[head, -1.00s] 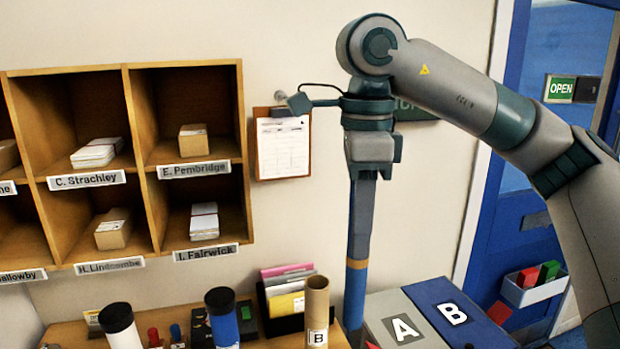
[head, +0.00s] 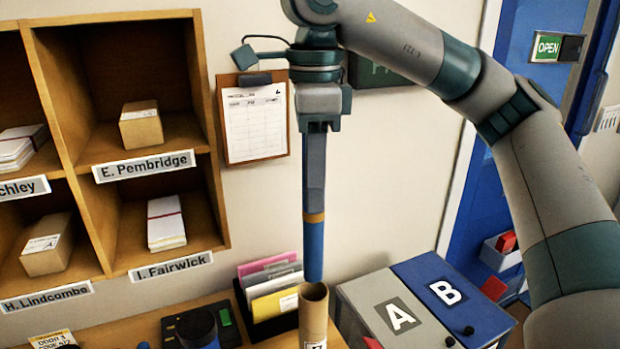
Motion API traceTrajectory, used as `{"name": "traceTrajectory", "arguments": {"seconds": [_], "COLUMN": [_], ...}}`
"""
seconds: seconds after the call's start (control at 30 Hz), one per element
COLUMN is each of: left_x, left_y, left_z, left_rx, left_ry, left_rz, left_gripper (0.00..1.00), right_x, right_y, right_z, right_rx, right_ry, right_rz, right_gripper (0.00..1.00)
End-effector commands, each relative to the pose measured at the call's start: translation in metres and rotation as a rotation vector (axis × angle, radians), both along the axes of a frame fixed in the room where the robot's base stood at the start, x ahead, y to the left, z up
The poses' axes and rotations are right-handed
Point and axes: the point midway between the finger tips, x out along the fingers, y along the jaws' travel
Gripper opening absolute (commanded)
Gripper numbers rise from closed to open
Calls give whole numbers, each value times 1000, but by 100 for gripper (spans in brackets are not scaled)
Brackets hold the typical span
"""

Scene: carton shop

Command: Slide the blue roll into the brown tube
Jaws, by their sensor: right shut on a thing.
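The blue roll (head: 313,250) hangs upright, with an orange band around it. My right gripper (head: 314,190) comes down from above and is shut on the roll's upper part. The brown tube (head: 313,323) stands upright on the wooden counter with its open mouth up and a white label near the picture's bottom edge. The roll's lower end is over the tube's mouth, close to its back rim. My left gripper is not in view.
A file holder (head: 270,300) with pink and yellow papers stands just behind the tube. A grey bin A (head: 385,290) and blue bin B (head: 450,275) are at right. A dark-capped cylinder (head: 200,325) stands at left. Wooden pigeonholes (head: 160,170) and a clipboard (head: 254,120) hang behind.

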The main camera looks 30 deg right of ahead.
Motion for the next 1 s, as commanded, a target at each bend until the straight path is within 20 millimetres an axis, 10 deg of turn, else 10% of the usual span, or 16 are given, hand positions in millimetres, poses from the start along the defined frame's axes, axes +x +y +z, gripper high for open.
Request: {"name": "traceTrajectory", "arguments": {"seconds": [1.0], "left_x": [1], "left_y": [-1], "left_z": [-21], "left_rx": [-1], "left_ry": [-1], "left_rz": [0], "left_gripper": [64], "right_x": [0], "right_y": [0], "right_z": [-32], "right_rx": [2], "right_ry": [-1], "right_rz": [-2], "right_gripper": [0]}}
